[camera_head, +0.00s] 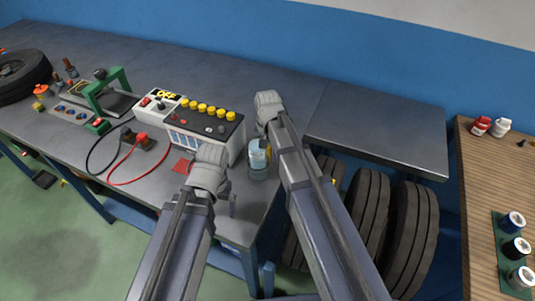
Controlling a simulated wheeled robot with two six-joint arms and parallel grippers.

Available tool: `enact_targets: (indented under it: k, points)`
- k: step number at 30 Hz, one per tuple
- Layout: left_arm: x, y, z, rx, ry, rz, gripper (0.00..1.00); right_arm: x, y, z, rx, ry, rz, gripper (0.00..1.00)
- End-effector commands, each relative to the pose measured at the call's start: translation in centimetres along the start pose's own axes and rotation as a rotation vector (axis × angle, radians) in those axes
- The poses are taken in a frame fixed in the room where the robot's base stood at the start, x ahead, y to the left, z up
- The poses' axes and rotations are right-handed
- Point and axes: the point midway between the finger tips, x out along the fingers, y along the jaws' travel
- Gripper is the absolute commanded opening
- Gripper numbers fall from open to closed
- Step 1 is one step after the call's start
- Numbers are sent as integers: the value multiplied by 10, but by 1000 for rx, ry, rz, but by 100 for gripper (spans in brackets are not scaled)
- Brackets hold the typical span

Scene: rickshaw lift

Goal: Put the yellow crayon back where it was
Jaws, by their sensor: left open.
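A clear glass jar (257,171) stands on the grey workbench (240,225) near its front right corner. A narrow yellow thing, possibly the yellow crayon (267,150), shows at the jar's right side, partly hidden by my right arm. I cannot tell whether it is inside the jar or behind it. My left gripper (226,192) is open and points down, left of the jar and apart from it. My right gripper (264,124) is above and behind the jar; its fingers are mostly hidden by its own wrist, so its jaws are unclear.
A control box (205,127) with yellow knobs stands left of the jar. Tyres (364,205) stand below the right bench section. A wooden table (485,185) at right holds small jars.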

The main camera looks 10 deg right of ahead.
Motion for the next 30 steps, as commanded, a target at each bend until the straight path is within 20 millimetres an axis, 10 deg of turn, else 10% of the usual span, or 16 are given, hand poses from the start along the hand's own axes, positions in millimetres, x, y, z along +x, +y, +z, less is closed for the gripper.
enact_targets:
  k: [16, 30]
  points:
    - [-10, -1, 1, 0, 0, 0, 100, -10, 0, 0, 0, 0, 0, 59]
    - [-71, -7, 4, 0, 0, 0, 100, -71, 0, 0, 0, 0, 0, 59]
